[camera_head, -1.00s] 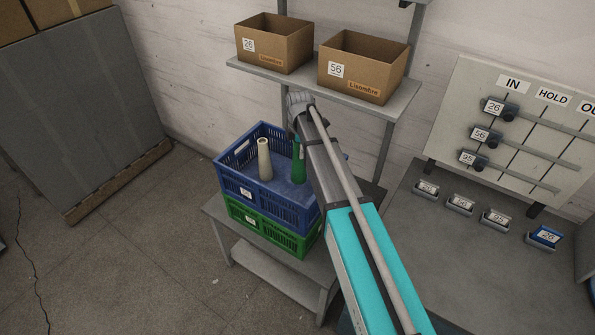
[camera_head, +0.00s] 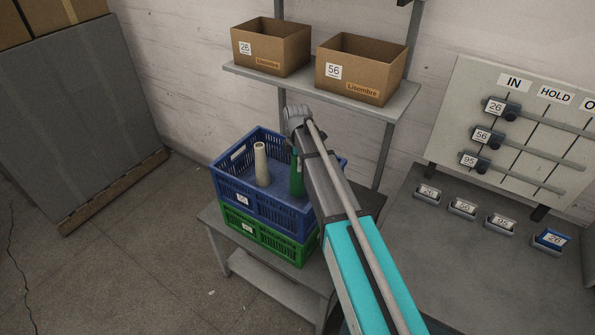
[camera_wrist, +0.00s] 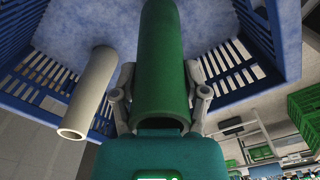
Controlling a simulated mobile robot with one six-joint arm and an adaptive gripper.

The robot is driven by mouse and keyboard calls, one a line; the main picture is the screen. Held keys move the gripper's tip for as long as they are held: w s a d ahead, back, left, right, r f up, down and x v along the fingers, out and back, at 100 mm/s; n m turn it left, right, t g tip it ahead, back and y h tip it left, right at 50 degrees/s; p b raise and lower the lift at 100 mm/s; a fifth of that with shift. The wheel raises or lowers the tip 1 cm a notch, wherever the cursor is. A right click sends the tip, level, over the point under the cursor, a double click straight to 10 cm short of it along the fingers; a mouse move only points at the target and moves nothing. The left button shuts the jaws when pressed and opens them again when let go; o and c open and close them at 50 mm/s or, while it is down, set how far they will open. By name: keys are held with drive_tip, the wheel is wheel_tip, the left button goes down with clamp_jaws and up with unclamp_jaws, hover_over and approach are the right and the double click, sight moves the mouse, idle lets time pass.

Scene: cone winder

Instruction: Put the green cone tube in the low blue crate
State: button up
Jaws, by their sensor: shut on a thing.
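The green cone tube (camera_head: 296,178) is over the right part of the blue crate (camera_head: 262,208), roughly upright, partly hidden behind my arm in the head view. My gripper (camera_wrist: 160,95) is shut on it, with one finger on each side of the green tube (camera_wrist: 160,55) in the wrist view. Whether its lower end touches the crate floor I cannot tell. A cream cone tube (camera_head: 261,165) stands in the same crate to the left, apart from the green one. It also shows in the wrist view (camera_wrist: 88,92).
The blue crate sits on a green crate (camera_head: 268,240) on a grey stand (camera_head: 275,285). A shelf (camera_head: 320,92) with two cardboard boxes (camera_head: 270,48) (camera_head: 360,70) is above and behind. A grey table (camera_head: 455,270) with several small labelled holders and a board is at the right.

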drive_tip(key=shift+f+b, duration=1.65)
drive_tip(key=shift+f, duration=0.15)
drive_tip(key=o, duration=1)
drive_tip(key=shift+o, duration=0.2)
wheel_tip(320, 180, up, 12)
drive_tip(key=p, duration=1.2)
